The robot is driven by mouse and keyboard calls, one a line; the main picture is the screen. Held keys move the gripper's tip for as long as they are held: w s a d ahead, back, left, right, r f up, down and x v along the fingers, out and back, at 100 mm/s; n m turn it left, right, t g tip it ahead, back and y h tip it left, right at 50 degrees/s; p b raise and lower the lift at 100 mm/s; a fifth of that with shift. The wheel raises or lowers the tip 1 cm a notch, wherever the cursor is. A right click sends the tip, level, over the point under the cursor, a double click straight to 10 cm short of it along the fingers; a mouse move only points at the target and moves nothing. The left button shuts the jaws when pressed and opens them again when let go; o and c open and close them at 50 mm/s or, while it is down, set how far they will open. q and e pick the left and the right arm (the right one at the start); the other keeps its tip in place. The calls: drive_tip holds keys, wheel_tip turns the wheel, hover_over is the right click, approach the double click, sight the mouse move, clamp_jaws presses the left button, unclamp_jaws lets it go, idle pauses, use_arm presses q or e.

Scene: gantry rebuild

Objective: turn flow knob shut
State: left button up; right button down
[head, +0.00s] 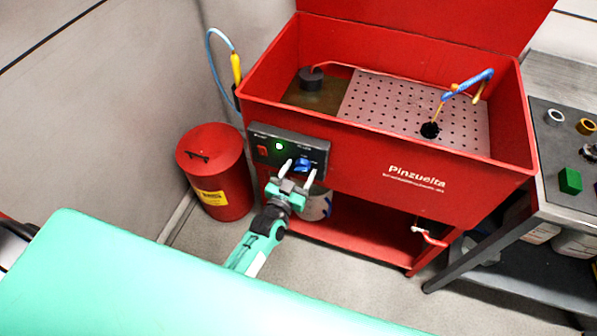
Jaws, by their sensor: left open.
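The blue flow knob (302,164) sits on the right part of a dark control panel (271,152) on the front of the red parts washer (385,180). A green light (279,146) is lit left of it, and a red switch (262,151) is further left. My left gripper (299,170) is open, with its white fingers pointing up at the panel, one on each side of the knob in the picture. I cannot tell whether the fingers touch the knob. My right gripper is not in view.
A red lidded bin (216,170) stands left of the washer by the wall. A yellow-handled brush with a blue hose (236,68) hangs at the washer's left side. A grey workbench (560,150) with small parts stands at the right. A red-handled valve (428,236) sits under the basin.

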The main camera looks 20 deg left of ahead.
use_arm(q)
drive_tip(key=shift+c, duration=0.2)
drive_tip(key=c, duration=0.9)
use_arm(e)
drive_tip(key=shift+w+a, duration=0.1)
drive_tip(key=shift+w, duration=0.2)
use_arm(q)
drive_tip(key=shift+n, duration=0.3)
drive_tip(key=n, duration=0.5)
drive_tip(key=n+t+b, duration=0.1)
drive_tip(key=n, duration=0.5)
drive_tip(key=shift+f+n+y, duration=0.15)
drive_tip(key=shift+n+y, duration=0.15)
drive_tip(key=shift+y, duration=0.1)
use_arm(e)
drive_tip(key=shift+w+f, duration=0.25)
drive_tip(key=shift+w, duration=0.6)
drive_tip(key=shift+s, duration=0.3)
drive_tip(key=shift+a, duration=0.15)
